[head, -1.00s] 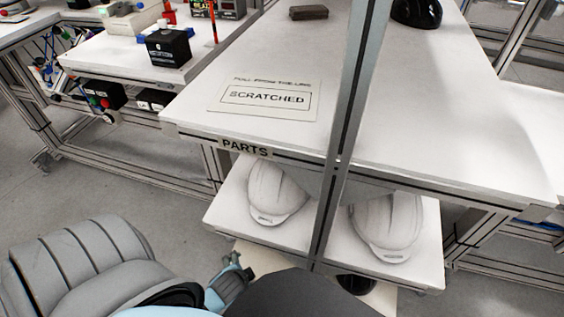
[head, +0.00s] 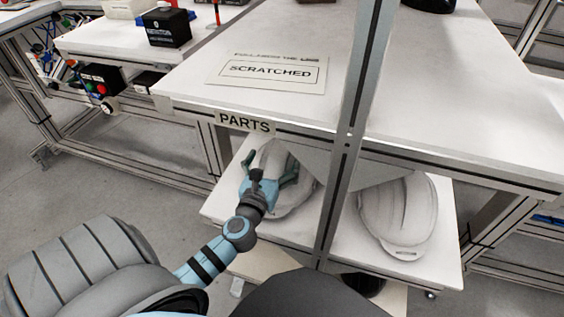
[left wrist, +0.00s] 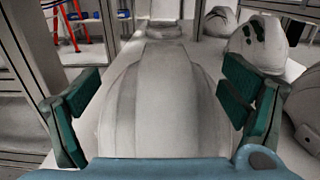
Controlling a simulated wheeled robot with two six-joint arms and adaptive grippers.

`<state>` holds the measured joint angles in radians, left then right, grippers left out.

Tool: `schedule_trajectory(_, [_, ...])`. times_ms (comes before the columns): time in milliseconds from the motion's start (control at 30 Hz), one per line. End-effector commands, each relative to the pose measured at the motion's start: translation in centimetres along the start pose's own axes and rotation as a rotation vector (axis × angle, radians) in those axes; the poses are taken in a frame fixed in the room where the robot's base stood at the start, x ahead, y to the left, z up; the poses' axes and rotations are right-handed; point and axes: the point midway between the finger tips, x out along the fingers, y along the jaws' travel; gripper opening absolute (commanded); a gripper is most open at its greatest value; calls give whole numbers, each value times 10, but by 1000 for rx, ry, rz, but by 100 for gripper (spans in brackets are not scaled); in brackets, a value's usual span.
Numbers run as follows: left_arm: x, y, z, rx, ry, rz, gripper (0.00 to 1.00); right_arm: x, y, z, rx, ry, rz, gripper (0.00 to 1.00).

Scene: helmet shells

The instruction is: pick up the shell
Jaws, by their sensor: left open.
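A white helmet shell (head: 273,157) sits on the lower shelf under the PARTS label, left of the upright post. My left gripper (head: 272,172) is in front of this shell and hides part of it. In the left wrist view the same shell (left wrist: 160,95) fills the middle, between the two open green fingers of my left gripper (left wrist: 165,105). I cannot tell whether either finger touches it. A second white shell (head: 398,215) sits on the same shelf, right of the post. My right gripper does not show.
The metal post (head: 349,130) stands between the two shells. The upper table (head: 460,100) overhangs the shelf (head: 440,270). A SCRATCHED sign (head: 268,73) lies on the table. In the left wrist view, more shells (left wrist: 258,42) stand at the right.

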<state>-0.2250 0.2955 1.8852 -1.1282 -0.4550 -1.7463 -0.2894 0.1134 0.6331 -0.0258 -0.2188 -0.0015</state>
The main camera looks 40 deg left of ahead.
Motion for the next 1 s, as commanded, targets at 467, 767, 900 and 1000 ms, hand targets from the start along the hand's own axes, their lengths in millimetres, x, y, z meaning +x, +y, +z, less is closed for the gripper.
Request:
schedule_trajectory(467, [59, -5, 3, -2, 1, 0, 92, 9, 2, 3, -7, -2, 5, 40])
schedule_trajectory(767, [58, -5, 3, -3, 2, 0, 63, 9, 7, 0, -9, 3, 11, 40])
schedule_trajectory(900, [58, -5, 2, -3, 3, 1, 41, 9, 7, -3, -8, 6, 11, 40])
schedule_trajectory(1000, [58, -5, 2, -2, 3, 1, 25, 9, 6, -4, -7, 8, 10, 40])
